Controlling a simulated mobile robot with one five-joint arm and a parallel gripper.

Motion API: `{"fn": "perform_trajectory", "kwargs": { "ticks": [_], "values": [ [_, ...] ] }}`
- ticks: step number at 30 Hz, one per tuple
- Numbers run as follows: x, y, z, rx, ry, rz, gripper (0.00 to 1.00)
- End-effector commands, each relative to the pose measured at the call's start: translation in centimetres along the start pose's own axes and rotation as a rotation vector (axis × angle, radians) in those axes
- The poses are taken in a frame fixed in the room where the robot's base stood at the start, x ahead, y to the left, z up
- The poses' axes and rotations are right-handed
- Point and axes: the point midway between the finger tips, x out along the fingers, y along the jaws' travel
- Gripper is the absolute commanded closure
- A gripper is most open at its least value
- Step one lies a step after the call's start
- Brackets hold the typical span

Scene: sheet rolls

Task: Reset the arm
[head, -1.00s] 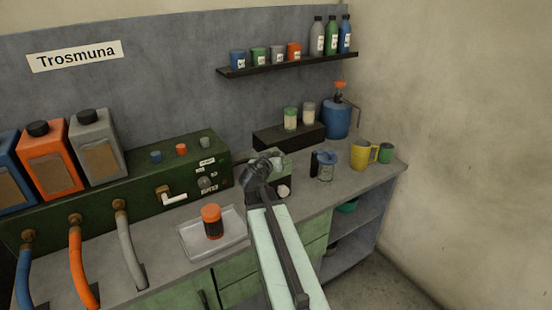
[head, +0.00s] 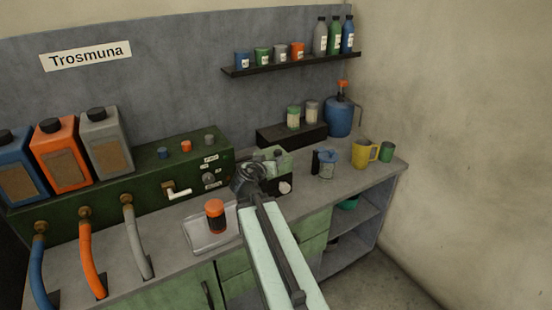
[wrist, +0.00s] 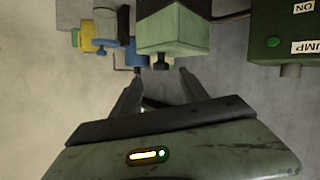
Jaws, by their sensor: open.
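My arm reaches up from the bottom of the head view over the counter edge. My gripper sits at its far end, mostly hidden behind the wrist in that view. In the wrist view my gripper (wrist: 157,85) shows two dark fingers spread apart with nothing held between them. A pale green machine (wrist: 173,32) with a dark knob is just beyond the fingertips, apart from them as far as I can tell. The same machine (head: 279,162) stands behind my wrist in the head view.
A dark green pump box (head: 130,180) with hoses is at left. A glass jar (head: 327,165), yellow mug (head: 361,153) and green cup (head: 386,152) stand at right.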

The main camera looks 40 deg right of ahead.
Motion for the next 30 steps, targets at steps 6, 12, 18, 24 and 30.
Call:
{"fn": "perform_trajectory", "kwargs": {
  "ticks": [6,12,18,24,30],
  "values": [
    [0.2,0.1,0.1,0.000,0.000,0.002,0.48],
    [0.0,0.0,0.5,-0.004,-0.018,0.003,0.48],
    [-4.8,-5.5,8.8,-0.123,-0.364,-0.081,0.48],
    [-16.1,-12.8,18.5,-0.385,-0.804,-0.383,0.48],
    [-24.7,-15.9,22.4,-0.568,-1.015,-0.648,0.48]
  ]
}}
